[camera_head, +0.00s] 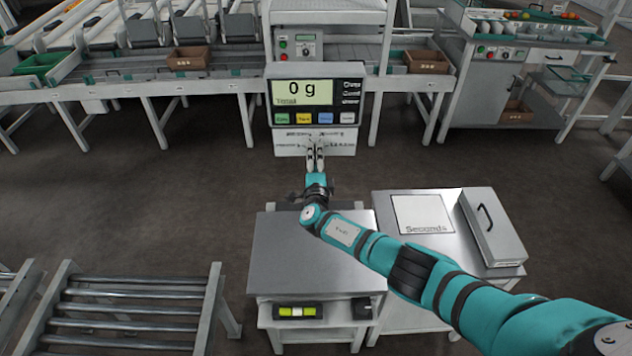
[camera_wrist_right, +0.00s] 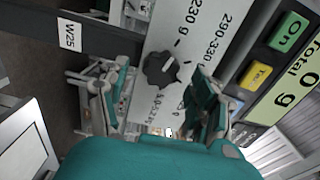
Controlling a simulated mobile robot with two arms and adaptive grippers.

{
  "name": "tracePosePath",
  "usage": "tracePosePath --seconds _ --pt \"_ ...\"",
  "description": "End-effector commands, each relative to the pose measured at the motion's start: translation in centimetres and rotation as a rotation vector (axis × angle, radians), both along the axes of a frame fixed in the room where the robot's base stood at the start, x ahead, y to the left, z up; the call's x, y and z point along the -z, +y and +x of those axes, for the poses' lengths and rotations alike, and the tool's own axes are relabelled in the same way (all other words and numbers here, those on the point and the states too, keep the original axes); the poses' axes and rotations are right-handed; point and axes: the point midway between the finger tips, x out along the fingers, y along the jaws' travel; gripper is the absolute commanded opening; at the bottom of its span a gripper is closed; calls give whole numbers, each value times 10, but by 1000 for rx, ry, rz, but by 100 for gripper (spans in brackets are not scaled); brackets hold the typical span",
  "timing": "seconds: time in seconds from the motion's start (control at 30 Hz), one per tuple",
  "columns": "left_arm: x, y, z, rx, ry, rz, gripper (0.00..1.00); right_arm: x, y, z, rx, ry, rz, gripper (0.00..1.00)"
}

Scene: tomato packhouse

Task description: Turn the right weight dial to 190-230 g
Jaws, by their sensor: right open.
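The white dial panel (camera_head: 287,150) hangs under the scale display (camera_head: 304,92), which reads 0 g. In the head view my right gripper (camera_head: 316,150) is in front of the panel's middle and hides part of it; I cannot make out the dials there. In the right wrist view one dark, lobed dial (camera_wrist_right: 160,68) shows on the panel (camera_wrist_right: 190,22), with printed ranges including 290-330 and one ending in 230 g. My right gripper (camera_wrist_right: 160,100) is open, its fingers spread below the dial in the picture. Its pointer setting is too small to tell. My left gripper is out of view.
A steel-topped stand (camera_head: 310,250) is under my right arm. Beside it is a table with a Seconds plate (camera_head: 423,214) and a grey handled box (camera_head: 492,228). A roller conveyor (camera_head: 135,308) is at front left. Open floor lies left of the display.

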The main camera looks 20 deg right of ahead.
Motion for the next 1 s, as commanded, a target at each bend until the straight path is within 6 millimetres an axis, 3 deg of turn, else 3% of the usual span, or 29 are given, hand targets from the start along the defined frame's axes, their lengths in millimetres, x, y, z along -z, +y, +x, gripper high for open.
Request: tracePosePath --seconds 0.6,1.0 --pt "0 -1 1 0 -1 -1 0 0 23 -86 0 2 1 65" --pt "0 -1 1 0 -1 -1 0 -1 27 -98 1 1 -2 65"
